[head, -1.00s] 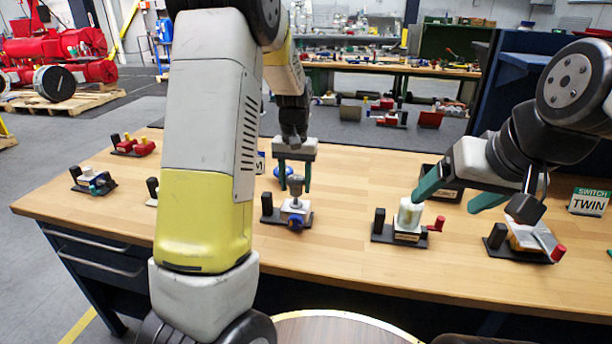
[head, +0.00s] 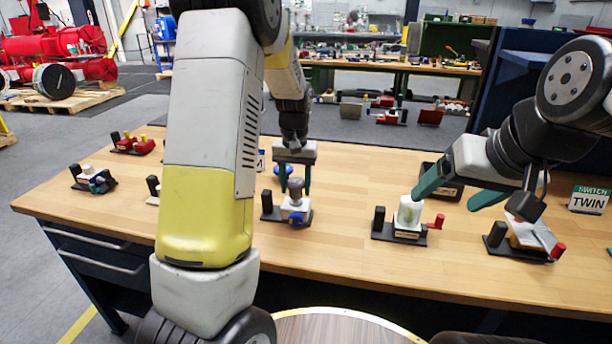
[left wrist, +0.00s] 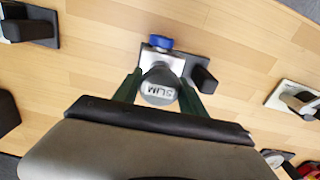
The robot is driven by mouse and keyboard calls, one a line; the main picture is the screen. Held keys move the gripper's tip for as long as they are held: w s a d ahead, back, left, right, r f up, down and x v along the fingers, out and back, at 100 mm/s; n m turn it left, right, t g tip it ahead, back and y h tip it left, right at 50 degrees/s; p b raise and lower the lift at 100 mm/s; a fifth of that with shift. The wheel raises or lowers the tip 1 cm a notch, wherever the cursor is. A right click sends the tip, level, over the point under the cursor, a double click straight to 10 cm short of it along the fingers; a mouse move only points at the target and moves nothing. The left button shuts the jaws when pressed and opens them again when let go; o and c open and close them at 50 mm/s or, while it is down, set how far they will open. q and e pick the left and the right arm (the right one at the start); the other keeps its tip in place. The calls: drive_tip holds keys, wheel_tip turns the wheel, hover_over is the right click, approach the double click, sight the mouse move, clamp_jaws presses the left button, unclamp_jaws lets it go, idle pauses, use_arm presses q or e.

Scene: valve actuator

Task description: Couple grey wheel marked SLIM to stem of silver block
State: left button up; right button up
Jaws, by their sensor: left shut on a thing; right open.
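The grey wheel marked SLIM (left wrist: 158,86) sits between the fingers of my left gripper (left wrist: 155,95), which is shut on it. In the head view the wheel (head: 295,187) is directly above the silver block (head: 296,205), upright. The block stands on a black plate with a black post and a blue knob (head: 297,220). In the left wrist view the wheel covers part of the silver block (left wrist: 170,62) and hides the stem. I cannot tell whether wheel and stem touch. My right gripper (head: 442,203) is open, beside a white-topped block (head: 409,212).
Further right are a block with a red knob (head: 530,238) and a TWIN sign (head: 589,200). A dark tray (head: 441,184) and a blue round thing (head: 284,172) lie behind. Several small fixtures stand at the left. The table (head: 345,250) is clear in front of the silver block.

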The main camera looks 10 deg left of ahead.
sight(296, 181)
use_arm(q)
drive_tip(key=shift+f, duration=0.95)
drive_tip(key=o, duration=1.5)
drive_tip(key=shift+r, duration=3.9)
